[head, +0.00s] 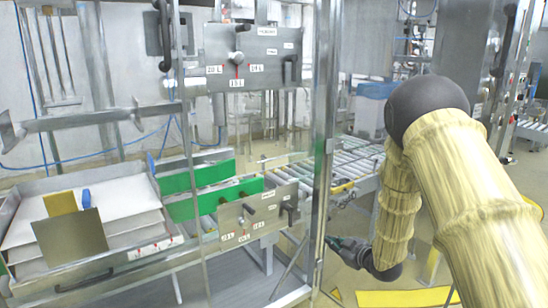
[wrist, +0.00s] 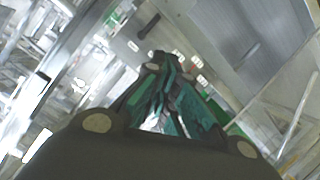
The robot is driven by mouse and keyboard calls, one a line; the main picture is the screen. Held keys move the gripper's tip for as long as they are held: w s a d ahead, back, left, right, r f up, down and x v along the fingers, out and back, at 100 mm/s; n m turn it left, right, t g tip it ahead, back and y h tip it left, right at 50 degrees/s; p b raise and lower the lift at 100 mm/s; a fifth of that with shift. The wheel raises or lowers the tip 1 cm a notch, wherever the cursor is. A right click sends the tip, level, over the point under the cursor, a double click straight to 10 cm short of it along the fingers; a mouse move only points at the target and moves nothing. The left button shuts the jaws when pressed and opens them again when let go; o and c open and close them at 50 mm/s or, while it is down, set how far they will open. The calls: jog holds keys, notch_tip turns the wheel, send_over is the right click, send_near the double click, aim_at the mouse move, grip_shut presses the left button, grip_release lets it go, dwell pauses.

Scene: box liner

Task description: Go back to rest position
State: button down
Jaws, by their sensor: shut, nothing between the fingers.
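My gripper (head: 340,246) is at the lower middle of the head view, at the end of my sleeved arm, which comes in from the right. It points left towards the metal frame post of the machine and sits in front of it; whether it touches the post I cannot tell. In the wrist view my gripper (wrist: 160,75) shows its dark green fingers together, with nothing held between them.
A metal post (head: 322,150) stands just left of my gripper. A machine with a labelled plate (head: 258,212) and green guides is further left, beside a tray of white sheets (head: 100,205). A roller conveyor (head: 345,167) lies behind. Yellow floor marking (head: 400,298) is below.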

jog(key=s+d+f+m+g+h+p, duration=0.2)
jog(key=s+f+m+g+h, duration=0.4)
jog(key=s+f, duration=1.85)
jog(key=s+f+m+g+p, duration=0.1)
jog(key=s+m+g, duration=0.4)
jog(key=s, duration=2.7)
jog(key=shift+s+d+f+m+g+h+p, duration=0.3)
jog(key=shift+d+f+g+h, duration=0.1)
jog(key=shift+f+g, duration=0.45)
